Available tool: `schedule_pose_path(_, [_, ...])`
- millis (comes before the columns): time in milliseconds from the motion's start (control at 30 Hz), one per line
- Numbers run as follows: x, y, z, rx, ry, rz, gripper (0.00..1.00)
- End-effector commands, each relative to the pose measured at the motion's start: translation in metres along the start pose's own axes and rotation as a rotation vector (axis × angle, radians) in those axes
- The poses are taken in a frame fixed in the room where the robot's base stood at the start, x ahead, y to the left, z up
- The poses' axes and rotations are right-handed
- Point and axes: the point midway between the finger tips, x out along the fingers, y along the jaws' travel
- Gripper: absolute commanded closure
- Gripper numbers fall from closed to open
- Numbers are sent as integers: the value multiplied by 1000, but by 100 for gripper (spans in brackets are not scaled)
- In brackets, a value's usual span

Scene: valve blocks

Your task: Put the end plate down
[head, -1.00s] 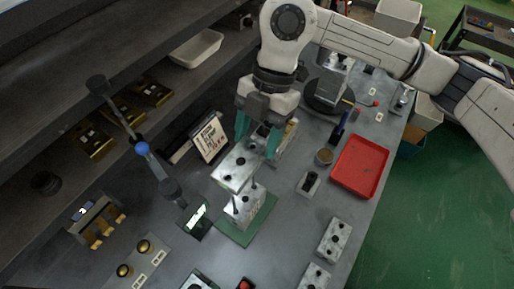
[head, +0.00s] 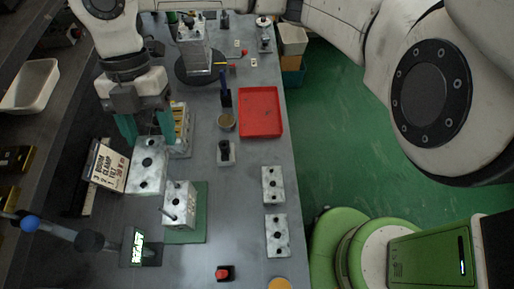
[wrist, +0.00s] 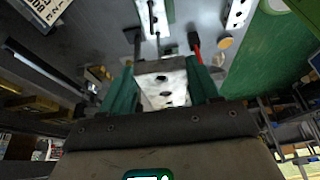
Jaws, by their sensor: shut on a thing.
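The end plate (head: 148,165) is a mottled pale grey slab with dark holes. My gripper (head: 146,127) has its two teal fingers shut on it, and the plate hangs from the fingertips. In the wrist view the plate (wrist: 161,88) sits between the fingers. In the head view the plate appears up and left of the valve block (head: 180,203), which stands on a green mat (head: 200,236). How high the plate is above the bench is hard to tell.
A sign card (head: 106,166) stands close left of the plate. A brass-and-grey block (head: 180,130) is behind it. A lit display (head: 139,247), a red button (head: 224,272), a red tray (head: 260,112) and two grey plates (head: 273,184) are around. Bare bench lies right of the mat.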

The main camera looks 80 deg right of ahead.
Motion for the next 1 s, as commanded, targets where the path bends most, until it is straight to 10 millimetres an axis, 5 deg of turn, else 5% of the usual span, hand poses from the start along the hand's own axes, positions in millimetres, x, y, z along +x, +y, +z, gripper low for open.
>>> schedule_pose_path(300, [4,-77,74,85,0,34,80])
schedule_pose_path(500, [12,-136,105,136,1,54,80])
schedule_pose_path(733, [27,-206,124,197,1,81,80])
schedule_pose_path(1000, [53,-284,122,271,1,111,80])
